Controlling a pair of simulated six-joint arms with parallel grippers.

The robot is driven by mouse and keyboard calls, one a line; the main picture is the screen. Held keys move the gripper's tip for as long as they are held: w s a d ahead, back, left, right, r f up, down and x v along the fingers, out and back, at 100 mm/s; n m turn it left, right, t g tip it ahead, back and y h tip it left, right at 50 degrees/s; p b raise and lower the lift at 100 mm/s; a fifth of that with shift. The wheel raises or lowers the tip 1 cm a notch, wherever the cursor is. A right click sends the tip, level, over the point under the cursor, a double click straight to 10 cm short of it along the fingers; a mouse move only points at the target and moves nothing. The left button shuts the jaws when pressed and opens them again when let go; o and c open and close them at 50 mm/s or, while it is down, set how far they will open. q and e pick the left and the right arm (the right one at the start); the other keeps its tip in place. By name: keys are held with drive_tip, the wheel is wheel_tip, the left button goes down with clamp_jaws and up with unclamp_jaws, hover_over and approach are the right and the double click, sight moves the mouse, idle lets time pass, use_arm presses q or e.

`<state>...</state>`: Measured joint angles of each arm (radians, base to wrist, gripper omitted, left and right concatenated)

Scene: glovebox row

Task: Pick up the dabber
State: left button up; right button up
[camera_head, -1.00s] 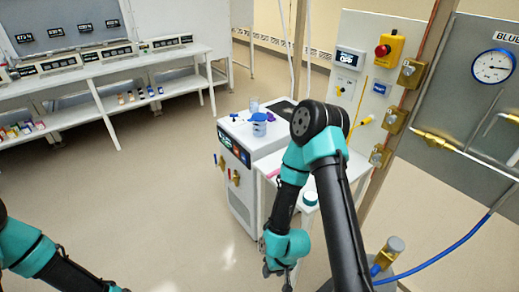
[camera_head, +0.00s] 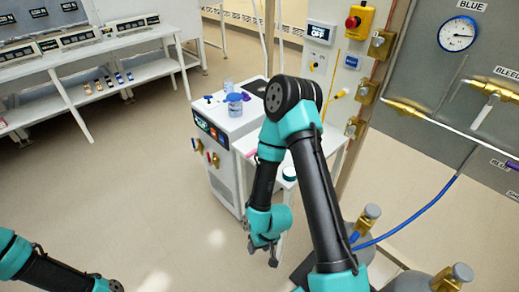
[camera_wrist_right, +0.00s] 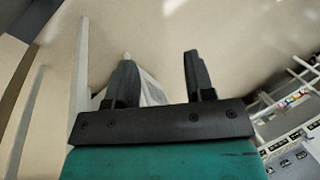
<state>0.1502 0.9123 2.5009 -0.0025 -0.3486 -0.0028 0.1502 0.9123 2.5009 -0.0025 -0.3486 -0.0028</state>
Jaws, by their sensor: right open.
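I cannot make out the dabber for certain. A small pink item (camera_head: 250,153) lies on the white side table (camera_head: 330,140), partly behind my right arm. A round teal-lidded pot (camera_head: 289,173) stands near that table's front edge. My right gripper (camera_head: 262,254) hangs low in front of the table, apart from these things. In the right wrist view its two fingers (camera_wrist_right: 158,68) stand apart; a pale shape shows behind them and nothing is clearly held. My left arm enters at the lower left, its gripper out of view.
A white cabinet (camera_head: 222,160) carries a blue-lidded jar (camera_head: 235,105), a clear bottle (camera_head: 228,85) and small blue and purple items. Gas cylinders (camera_head: 368,222) and a blue hose (camera_head: 420,212) are at right. A long bench (camera_head: 90,55) is at the back left. The left floor is clear.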

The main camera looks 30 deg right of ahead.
drive_tip(key=shift+w, duration=0.15)
wheel_tip(320, 180, up, 33)
drive_tip(key=m+h, duration=0.4)
drive_tip(key=m, duration=1)
hover_over(255, 150)
drive_tip(key=shift+f+g, duration=0.15)
drive_tip(key=shift+g, duration=0.25)
drive_tip(key=shift+a+f, duration=0.1)
drive_tip(key=shift+f, duration=0.05)
wheel_tip(255, 150, down, 11)
drive_tip(key=shift+f, duration=0.5)
